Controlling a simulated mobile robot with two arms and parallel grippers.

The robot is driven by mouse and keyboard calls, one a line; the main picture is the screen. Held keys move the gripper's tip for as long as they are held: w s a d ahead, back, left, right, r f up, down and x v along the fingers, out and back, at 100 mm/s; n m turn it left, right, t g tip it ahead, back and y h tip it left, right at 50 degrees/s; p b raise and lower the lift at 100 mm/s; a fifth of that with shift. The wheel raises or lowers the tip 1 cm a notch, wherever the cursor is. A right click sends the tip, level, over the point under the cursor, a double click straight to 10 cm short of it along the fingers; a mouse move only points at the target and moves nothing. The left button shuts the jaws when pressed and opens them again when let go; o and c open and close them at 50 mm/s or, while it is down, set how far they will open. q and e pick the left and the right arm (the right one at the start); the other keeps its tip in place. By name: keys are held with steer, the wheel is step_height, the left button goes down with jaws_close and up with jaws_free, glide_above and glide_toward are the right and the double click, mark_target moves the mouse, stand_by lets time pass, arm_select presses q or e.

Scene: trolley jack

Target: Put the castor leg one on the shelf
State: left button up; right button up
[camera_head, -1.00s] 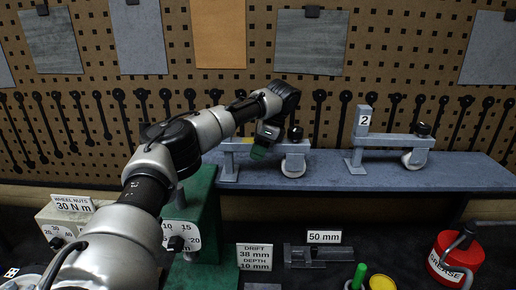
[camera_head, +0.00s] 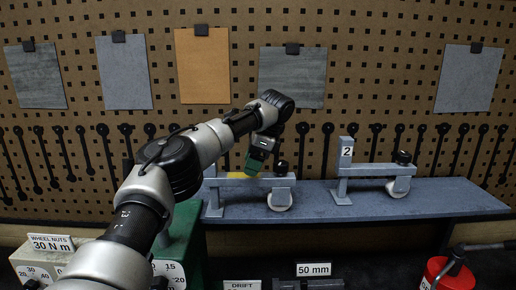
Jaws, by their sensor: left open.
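Castor leg one (camera_head: 279,200) stands upright on the grey-blue shelf (camera_head: 320,207), a grey bar with an upright foot at its left, a white wheel and a black knob at its right. My left gripper (camera_head: 252,166) has green fingers and is open just above the bar. It hides part of the bar and whatever label is there. I cannot tell whether the fingers touch it. A second castor leg, marked 2 (camera_head: 370,170), stands to its right on the shelf. My right gripper is not in view.
A pegboard wall with hanging sheets and tools rises behind the shelf. A green machine (camera_head: 180,228) stands front left, near a wheel nuts gauge (camera_head: 45,262). A red grease can (camera_head: 447,275) is at front right. The shelf's right end is clear.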

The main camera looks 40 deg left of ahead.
mark_target(260, 175)
arm_select(q)
steer(key=v, duration=0.5)
steer(key=shift+d+r, duration=0.1)
steer(key=shift+r, duration=0.1)
stand_by(0.4)
